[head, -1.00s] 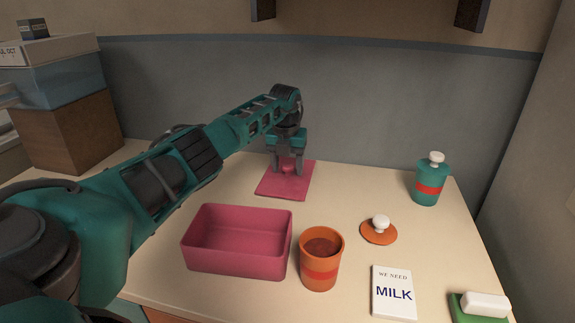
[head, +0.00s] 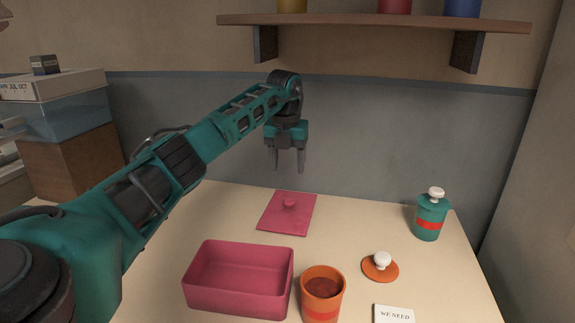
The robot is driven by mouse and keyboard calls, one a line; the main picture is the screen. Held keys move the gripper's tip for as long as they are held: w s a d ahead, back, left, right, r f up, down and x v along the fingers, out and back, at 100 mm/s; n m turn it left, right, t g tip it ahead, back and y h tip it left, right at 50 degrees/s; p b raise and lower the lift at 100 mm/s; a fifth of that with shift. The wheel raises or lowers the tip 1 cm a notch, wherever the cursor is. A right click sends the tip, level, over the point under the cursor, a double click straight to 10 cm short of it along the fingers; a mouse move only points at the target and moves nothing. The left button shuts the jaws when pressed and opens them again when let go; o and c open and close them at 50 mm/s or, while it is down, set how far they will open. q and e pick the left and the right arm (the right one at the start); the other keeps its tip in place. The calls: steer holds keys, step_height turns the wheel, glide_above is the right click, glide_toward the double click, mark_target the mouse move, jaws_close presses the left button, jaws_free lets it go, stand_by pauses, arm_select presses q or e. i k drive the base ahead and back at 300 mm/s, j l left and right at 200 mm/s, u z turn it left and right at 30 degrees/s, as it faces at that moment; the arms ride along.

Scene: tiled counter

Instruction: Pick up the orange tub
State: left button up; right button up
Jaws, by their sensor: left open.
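The orange tub (head: 321,296) stands upright and open on the counter, right of the pink box, with a reddish-brown content inside. Its lower part is cut off by the bottom of the head view. An orange lid with a white knob (head: 380,268) lies on the counter to its right. My left gripper (head: 287,168) is open and empty, raised above the pink lid and well behind the tub. My right gripper is not in view.
The pink box (head: 207,291) stands open beside the tub. The pink lid (head: 290,226) lies flat behind it. A teal canister (head: 430,218) stands at the back right. A white card (head: 394,315) lies in front. A shelf (head: 375,22) hangs above.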

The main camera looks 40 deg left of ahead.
mark_target(323, 288)
steer(key=k, duration=1.5)
